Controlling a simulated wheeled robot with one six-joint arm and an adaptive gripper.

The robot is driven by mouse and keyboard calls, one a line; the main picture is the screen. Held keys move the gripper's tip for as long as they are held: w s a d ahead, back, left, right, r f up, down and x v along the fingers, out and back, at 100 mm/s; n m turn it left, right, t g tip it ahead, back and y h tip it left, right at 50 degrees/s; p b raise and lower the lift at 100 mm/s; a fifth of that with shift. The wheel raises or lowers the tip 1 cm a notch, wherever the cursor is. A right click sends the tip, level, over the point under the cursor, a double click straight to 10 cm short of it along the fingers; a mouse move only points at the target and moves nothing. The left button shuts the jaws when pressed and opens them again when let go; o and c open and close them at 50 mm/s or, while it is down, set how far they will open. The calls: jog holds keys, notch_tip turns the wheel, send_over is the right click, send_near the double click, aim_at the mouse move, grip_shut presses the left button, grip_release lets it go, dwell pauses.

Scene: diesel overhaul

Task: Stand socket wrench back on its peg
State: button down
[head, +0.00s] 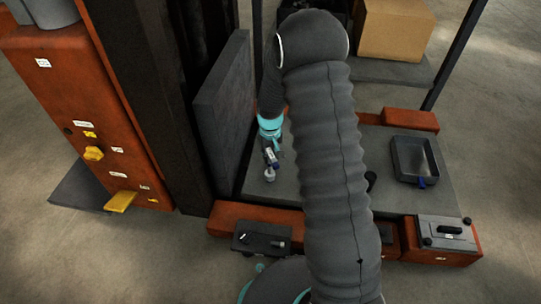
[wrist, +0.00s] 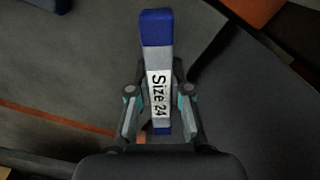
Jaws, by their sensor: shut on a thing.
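The socket wrench (wrist: 157,65) is a grey bar with blue ends and a white label reading "Size 24". In the wrist view it lies between the fingers of my gripper (wrist: 158,112), which is shut on it. In the head view my gripper (head: 271,148) is beside the dark upright panel, and the wrench (head: 269,165) hangs below it, over the grey bench top (head: 285,188). I cannot tell whether its lower end touches the surface. I cannot make out the peg; my arm hides part of the bench.
A dark upright panel (head: 222,110) stands close left of my gripper. A dark tray (head: 413,158) with a blue part at its front edge is on the right of the bench. Dark boxes (head: 262,238) (head: 447,232) sit along the orange front edge. A cardboard box (head: 395,28) is behind.

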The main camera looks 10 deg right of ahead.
jog(key=shift+f+b, duration=0.55)
jog(key=shift+f, duration=0.4)
jog(key=shift+c, duration=2.2)
grip_release()
jog(key=shift+r, duration=0.1)
jog(key=shift+r+p, duration=2.8)
jog(key=shift+r, duration=1.65)
